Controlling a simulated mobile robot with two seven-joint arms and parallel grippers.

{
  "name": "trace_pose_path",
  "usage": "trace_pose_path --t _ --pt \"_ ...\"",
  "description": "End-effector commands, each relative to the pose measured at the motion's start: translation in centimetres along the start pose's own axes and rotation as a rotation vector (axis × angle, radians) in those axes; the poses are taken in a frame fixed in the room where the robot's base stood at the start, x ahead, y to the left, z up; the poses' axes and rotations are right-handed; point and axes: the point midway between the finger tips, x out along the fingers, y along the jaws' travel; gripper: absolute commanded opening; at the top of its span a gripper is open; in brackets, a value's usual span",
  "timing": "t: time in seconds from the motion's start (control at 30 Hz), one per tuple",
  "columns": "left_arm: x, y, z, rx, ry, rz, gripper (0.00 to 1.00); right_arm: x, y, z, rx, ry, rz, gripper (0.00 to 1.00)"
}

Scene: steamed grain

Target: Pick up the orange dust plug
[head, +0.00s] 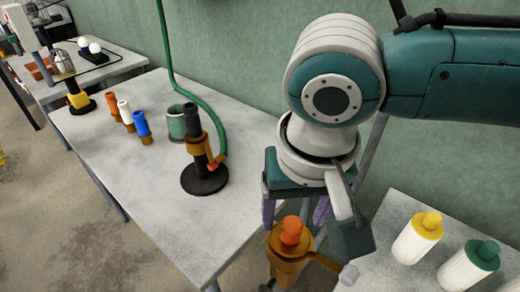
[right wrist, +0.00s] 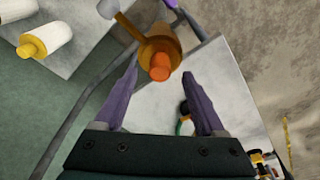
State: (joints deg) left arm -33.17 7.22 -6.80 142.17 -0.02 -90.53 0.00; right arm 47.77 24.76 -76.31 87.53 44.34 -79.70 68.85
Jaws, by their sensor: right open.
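An orange plug (head: 291,231) sits upright on top of a brass-coloured fitting (head: 286,268) in the head view, below my right gripper (head: 295,212). My right gripper points down with its purple fingers apart, one on each side above the plug. In the right wrist view the plug (right wrist: 160,67) shows just beyond and between the open fingertips (right wrist: 158,75), with nothing gripped. Another orange-topped piece (head: 114,108) stands on the table further left, beside a white one and a blue one. My left gripper is not clearly seen.
The fitting has a side lever ending in a white knob (head: 348,275). White bottles with yellow (head: 416,238) and green (head: 468,266) caps stand on a right-hand table. A black-based stand (head: 205,179) with a green hose (head: 207,112) is on the left table (head: 165,195).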

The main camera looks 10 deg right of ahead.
Motion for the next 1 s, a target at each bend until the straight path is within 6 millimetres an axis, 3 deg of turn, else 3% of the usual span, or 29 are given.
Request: trace_pose_path --t 0.1,0.2,0.47,1.0 --pt "0.4 0.0 0.1 0.000 0.000 0.000 0.00 2.1 0.0 0.0 -0.001 -0.001 0.002 0.72" --pt "0.5 0.0 0.2 0.000 -0.001 0.001 0.00 3.0 0.0 0.0 -0.002 0.000 0.001 0.72" --pt "0.5 0.1 0.2 -0.002 -0.001 0.003 0.00 3.1 -0.1 0.0 -0.002 0.001 -0.001 0.71" --pt "0.5 0.4 0.2 -0.009 -0.001 0.010 0.00 3.1 0.0 0.0 -0.002 0.001 -0.001 0.10"
